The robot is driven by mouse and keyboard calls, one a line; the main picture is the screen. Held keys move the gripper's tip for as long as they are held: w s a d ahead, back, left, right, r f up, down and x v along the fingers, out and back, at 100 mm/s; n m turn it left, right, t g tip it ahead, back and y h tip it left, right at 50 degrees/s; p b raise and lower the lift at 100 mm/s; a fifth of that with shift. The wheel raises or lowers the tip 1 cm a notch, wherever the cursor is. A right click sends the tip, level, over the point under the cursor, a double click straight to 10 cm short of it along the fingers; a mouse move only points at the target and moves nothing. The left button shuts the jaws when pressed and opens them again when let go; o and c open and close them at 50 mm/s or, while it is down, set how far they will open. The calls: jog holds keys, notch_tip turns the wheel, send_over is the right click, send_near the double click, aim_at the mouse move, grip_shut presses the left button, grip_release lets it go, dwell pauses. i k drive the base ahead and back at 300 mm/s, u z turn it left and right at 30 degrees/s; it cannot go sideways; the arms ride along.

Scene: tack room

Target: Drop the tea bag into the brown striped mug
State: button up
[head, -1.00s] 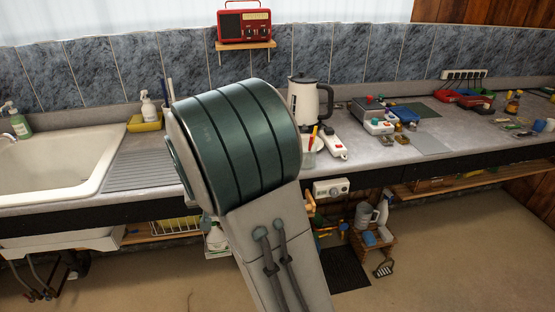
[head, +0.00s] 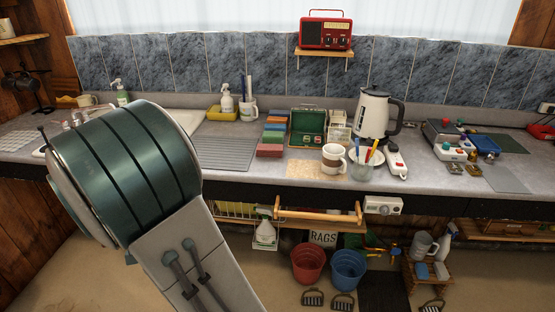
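A cream mug with a brown band (head: 333,158) stands upright on the counter, right of centre in the head view. It is likely the brown striped mug, but its stripes are too small to be sure. An open green-lined wooden box (head: 307,128) with small items stands behind it. I cannot make out a tea bag; none shows clearly in the box or around the mug. My gripper is not in view. Only a large arm link of mine shows at the left, well apart from the mug.
A glass with pens (head: 362,166) and a kettle (head: 373,113) stand close right of the mug. Stacked coloured boxes (head: 272,138) are to its left. A wooden rail (head: 318,216) runs along the front below the counter. The ribbed drainboard (head: 225,150) is clear.

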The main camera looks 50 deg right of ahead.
aim_at(331, 165)
jog(key=u, duration=0.6)
jog(key=i, duration=1.35)
jog(key=z, duration=3.55)
